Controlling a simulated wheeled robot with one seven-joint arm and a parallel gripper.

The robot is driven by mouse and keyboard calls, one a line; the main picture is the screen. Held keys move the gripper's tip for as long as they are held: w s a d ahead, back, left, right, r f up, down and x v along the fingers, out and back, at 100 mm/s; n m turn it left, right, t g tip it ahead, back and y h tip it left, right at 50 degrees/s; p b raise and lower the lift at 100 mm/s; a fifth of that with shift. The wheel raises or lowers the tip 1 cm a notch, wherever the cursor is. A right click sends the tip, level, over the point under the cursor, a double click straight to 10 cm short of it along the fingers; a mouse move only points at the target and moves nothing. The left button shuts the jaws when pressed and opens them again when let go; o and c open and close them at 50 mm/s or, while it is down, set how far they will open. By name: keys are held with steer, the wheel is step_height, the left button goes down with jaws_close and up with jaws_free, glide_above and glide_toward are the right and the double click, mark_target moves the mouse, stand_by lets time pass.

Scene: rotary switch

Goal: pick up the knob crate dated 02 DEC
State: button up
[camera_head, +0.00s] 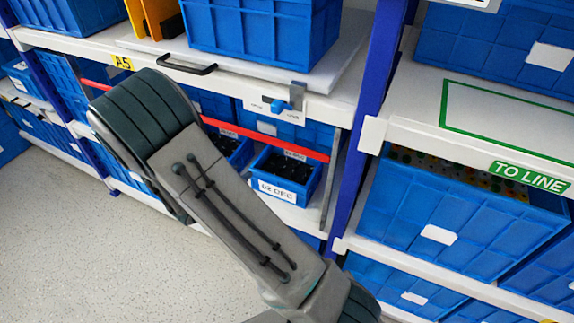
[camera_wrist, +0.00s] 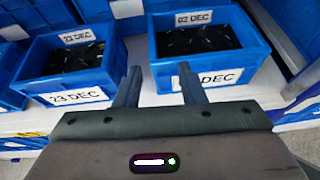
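The knob crate dated 02 DEC (camera_wrist: 254,72) is a small blue open crate with black knobs inside, at the upper right of the wrist view. In the head view this crate (camera_head: 303,199) sits on a lower shelf, right of my arm. My gripper (camera_wrist: 161,83) is open and empty in the wrist view. Its right finger overlaps the crate's front, left of centre; its left finger shows before the gap between crates. Contact cannot be told. The head view hides my gripper behind my arm.
A similar crate dated 23 DEC (camera_wrist: 108,82) stands to the left. A red bar (camera_head: 262,137) crosses the bay above the crates in the head view. A shelf board with a black handle (camera_head: 188,66) and a blue switch (camera_head: 279,106) is above. Open floor (camera_head: 70,230) lies left.

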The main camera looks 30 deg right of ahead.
mark_target(259, 156)
steer(key=shift+n+t, duration=0.3)
steer(key=shift+n, duration=0.1)
steer(key=x, duration=0.9)
steer(key=b+x, duration=0.1)
steer(key=x, duration=0.3)
steer(key=shift+w+a+f, duration=0.1)
steer(key=shift+w+f, duration=0.2)
steer(key=shift+w, duration=0.3)
jaws_close()
